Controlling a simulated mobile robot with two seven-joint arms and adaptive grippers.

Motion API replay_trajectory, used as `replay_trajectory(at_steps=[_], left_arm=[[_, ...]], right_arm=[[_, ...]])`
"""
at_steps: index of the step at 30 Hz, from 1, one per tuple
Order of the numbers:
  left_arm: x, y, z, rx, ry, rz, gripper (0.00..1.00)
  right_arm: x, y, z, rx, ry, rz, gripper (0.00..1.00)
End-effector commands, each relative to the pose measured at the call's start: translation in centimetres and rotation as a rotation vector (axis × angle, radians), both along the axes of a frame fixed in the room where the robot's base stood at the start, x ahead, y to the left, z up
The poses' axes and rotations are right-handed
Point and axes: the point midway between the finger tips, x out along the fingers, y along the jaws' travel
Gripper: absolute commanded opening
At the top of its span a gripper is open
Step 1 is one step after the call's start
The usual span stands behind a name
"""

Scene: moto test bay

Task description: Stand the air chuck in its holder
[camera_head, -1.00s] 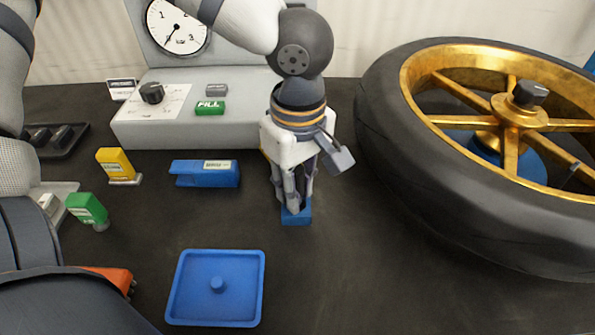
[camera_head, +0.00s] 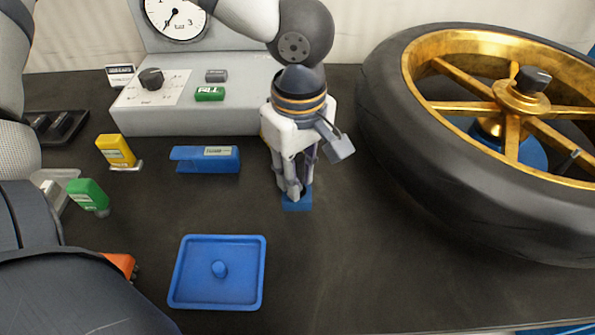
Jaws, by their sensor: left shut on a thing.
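My left gripper (camera_head: 296,192) points down, its fingers close together at a small blue block (camera_head: 297,204) on the dark bench. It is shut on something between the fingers. The fingers hide most of that thing, so I cannot tell for sure whether it is the air chuck, or whether the blue block is its holder or part of the held thing. A blue labelled piece (camera_head: 205,159) with a notched left end lies left of the gripper. My right gripper is not in view.
A gold-spoked wheel with a black tyre (camera_head: 395,150) fills the right. A grey gauge console (camera_head: 190,120) stands behind. A blue tray (camera_head: 261,275) with a centre knob lies in front. Yellow (camera_head: 116,150) and green (camera_head: 87,194) pieces stand left. Bench right of the tray is clear.

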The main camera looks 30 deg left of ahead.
Motion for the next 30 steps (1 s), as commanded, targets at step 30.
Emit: replay_trajectory(at_steps=[30], left_arm=[[-0.02, 0.01, -0.76, 0.0, 0.001, 0.0, 0.0]], right_arm=[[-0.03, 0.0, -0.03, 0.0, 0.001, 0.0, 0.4]])
